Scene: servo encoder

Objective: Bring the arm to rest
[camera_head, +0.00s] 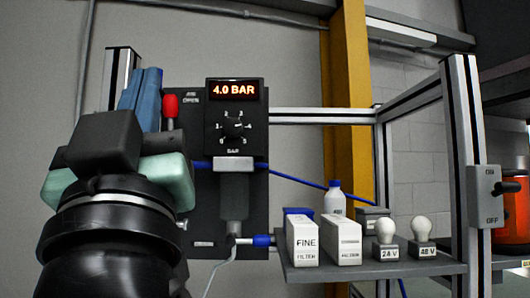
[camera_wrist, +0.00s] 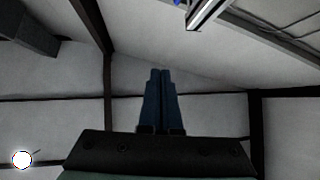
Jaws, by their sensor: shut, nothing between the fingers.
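My gripper (camera_head: 149,80) is at the left of the head view, its blue fingers pointing upward in front of the left post. The fingers also show in the wrist view (camera_wrist: 160,75), side by side and closed together with nothing between them. In the head view my wrist and arm fill the lower left and hide part of the dark panel (camera_head: 254,190). The gripper appears beside a red knob (camera_head: 169,105) on that panel; I cannot tell the depth gap between them.
A display (camera_head: 234,90) reads 4.0 BAR above a dial (camera_head: 234,127). A shelf (camera_head: 375,270) at the right holds FINE (camera_head: 303,241) and other filter boxes, a white bottle (camera_head: 335,200) and two bulbs (camera_head: 385,232). A switch box (camera_head: 487,197) sits on the right post.

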